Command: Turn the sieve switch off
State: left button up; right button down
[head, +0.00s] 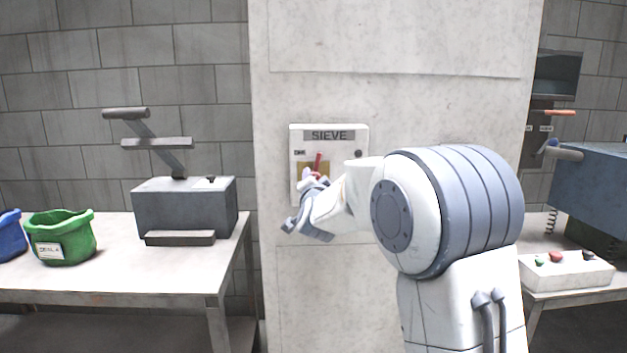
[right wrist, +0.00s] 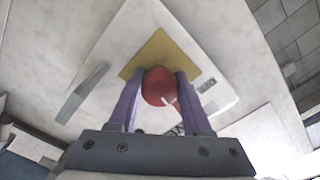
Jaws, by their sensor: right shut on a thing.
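The sieve switch box (head: 300,135) is a white panel marked "SIEVE" on the pale wall column. Its red lever (head: 318,161) stands up in front of a yellow plate. My right gripper (head: 312,182) is at the lower part of the switch and partly covers it. In the right wrist view the red knob of the lever (right wrist: 158,87) sits between the two purple fingers of my right gripper (right wrist: 157,95), which is shut on it. The yellow plate (right wrist: 150,50) shows behind the knob. My left gripper is not in view.
On the left, a table (head: 130,285) bears a grey press-like device (head: 185,210), a green bag (head: 62,240) and a blue bag (head: 10,240). On the right stand a button box (head: 570,273) and a blue-grey machine (head: 600,185). The wall around the switch is bare.

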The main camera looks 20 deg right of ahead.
jog(key=shift+f+n, duration=0.1)
jog(key=shift+n, duration=1.1)
jog(key=shift+c, duration=1.7)
grip_release()
jog(key=shift+s, duration=0.1)
jog(key=v, duration=1)
jog(key=shift+s+a, duration=0.1)
jog(key=shift+s, duration=0.05)
